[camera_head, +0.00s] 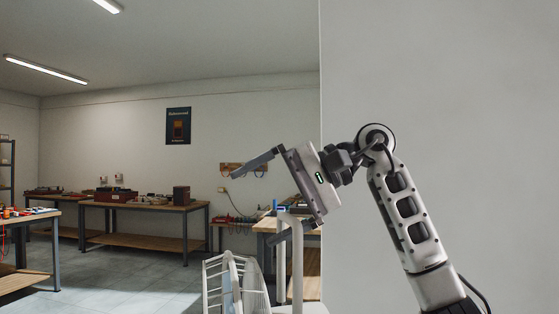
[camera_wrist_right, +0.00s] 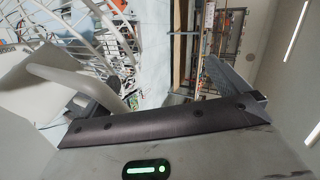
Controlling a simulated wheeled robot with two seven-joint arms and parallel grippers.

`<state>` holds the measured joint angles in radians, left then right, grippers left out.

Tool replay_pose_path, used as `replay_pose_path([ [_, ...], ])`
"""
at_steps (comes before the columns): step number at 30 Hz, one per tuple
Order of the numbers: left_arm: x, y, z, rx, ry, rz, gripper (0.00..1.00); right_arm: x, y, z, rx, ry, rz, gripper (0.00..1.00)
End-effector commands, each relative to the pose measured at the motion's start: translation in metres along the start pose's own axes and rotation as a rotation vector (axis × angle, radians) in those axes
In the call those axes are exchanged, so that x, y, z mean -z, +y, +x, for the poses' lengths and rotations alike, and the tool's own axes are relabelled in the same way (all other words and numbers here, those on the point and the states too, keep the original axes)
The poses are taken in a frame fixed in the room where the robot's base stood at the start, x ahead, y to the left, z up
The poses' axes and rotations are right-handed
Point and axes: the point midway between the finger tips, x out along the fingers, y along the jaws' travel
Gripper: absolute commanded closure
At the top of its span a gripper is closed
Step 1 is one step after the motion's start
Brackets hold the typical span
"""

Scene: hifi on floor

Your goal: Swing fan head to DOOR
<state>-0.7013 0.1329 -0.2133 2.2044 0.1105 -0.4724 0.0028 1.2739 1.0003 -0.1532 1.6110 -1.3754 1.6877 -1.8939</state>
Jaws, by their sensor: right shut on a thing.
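The fan shows low in the middle of the head view, with its white wire cage (camera_head: 235,285) cut off at the bottom edge. A pale bar handle (camera_head: 297,260) rises beside the cage on the right. My right gripper (camera_head: 254,209) is at the top of this handle, its lower finger against it and its upper finger well above. It is shut on the handle, though the fingers look far apart. In the right wrist view the pale curved handle (camera_wrist_right: 75,85) lies by the left finger, with the cage (camera_wrist_right: 100,35) beyond. My left gripper is not in view.
A big plain wall (camera_head: 450,80) fills the right side, close behind my right arm. Workbenches (camera_head: 145,207) with tools stand along the far wall, and another bench (camera_head: 310,240) stands behind the gripper. The floor (camera_head: 130,285) at left centre is clear. No door shows.

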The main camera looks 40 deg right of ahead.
Motion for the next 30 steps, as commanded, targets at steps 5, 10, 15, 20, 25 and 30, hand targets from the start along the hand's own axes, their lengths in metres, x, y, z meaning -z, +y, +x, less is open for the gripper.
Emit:
replay_pose_path([
  [5, 0.001, 0.0, 0.0, 0.0, 0.001, 0.0, 1.0, -0.005, -0.011, -0.024, 0.049, 0.008, -0.017, 0.18],
  [10, 0.001, 0.0, 0.0, 0.0, 0.001, 0.0, 1.0, -0.005, -0.006, -0.035, 0.048, 0.01, -0.017, 0.18],
  [15, 0.001, 0.0, 0.0, 0.0, 0.002, 0.0, 1.0, -0.005, -0.002, -0.047, 0.049, 0.012, -0.017, 0.2],
  [20, 0.001, 0.0, 0.001, 0.0, 0.002, 0.001, 1.0, -0.005, 0.002, -0.058, 0.048, 0.012, -0.017, 0.27],
  [25, 0.001, 0.0, 0.0, 0.0, 0.002, 0.001, 1.0, -0.005, 0.005, -0.07, 0.049, 0.013, -0.015, 0.34],
  [30, 0.001, 0.0, 0.001, 0.0, 0.003, 0.001, 1.0, -0.006, 0.01, -0.079, 0.044, 0.011, -0.015, 0.64],
])
